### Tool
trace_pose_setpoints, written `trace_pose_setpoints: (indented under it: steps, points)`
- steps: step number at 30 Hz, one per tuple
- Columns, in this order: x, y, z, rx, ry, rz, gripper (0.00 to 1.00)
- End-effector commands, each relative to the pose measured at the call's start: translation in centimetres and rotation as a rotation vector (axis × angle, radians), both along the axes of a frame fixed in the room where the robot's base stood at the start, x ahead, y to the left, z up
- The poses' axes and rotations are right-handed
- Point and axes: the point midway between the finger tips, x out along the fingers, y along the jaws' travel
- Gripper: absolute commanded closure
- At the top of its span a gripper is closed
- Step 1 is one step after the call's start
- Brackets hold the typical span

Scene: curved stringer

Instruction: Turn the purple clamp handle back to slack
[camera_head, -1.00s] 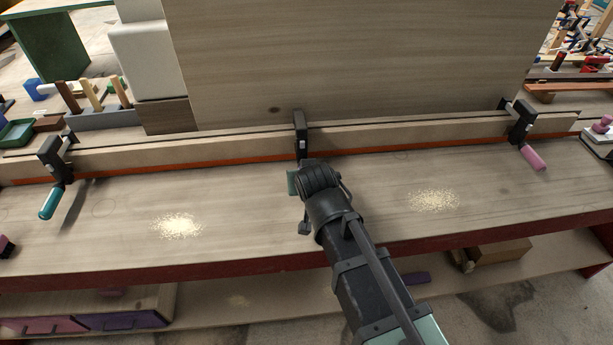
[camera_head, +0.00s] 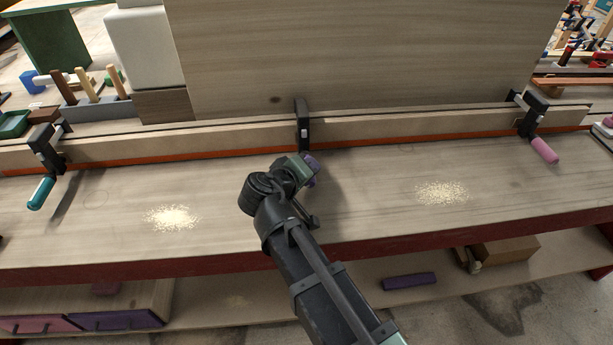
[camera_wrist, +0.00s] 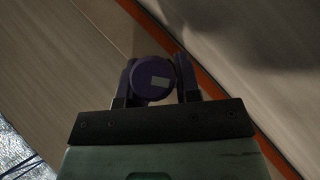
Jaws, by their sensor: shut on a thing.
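The middle clamp (camera_head: 302,124) is dark and grips the long wooden strip at the back of the bench. Its purple handle (camera_head: 312,168) shows at its lower end, partly hidden by my gripper (camera_head: 306,170). In the wrist view, the round purple handle end (camera_wrist: 152,80), with a pale rectangular mark, sits between the two dark fingers of my gripper (camera_wrist: 153,82). My gripper is shut on the handle. The clamp's jaw and screw are mostly hidden in the wrist view.
A clamp with a teal handle (camera_head: 41,193) stands at the left and one with a pink handle (camera_head: 544,150) at the right. Two sawdust piles (camera_head: 172,217) (camera_head: 442,193) lie on the bench. A tall wooden panel (camera_head: 350,55) stands behind the strip.

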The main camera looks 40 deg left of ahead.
Motion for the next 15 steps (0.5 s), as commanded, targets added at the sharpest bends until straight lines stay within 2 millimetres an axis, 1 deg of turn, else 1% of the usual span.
trace_pose_setpoints:
  steps: [1, 9, 15]
  points:
    - [-0.12, -0.05, -0.77, -0.024, -0.029, -0.003, 0.93]
    - [-0.12, -0.08, -0.8, -0.166, -0.204, -0.004, 0.93]
    - [-0.13, -0.11, -0.68, -0.241, -0.297, -0.003, 0.93]
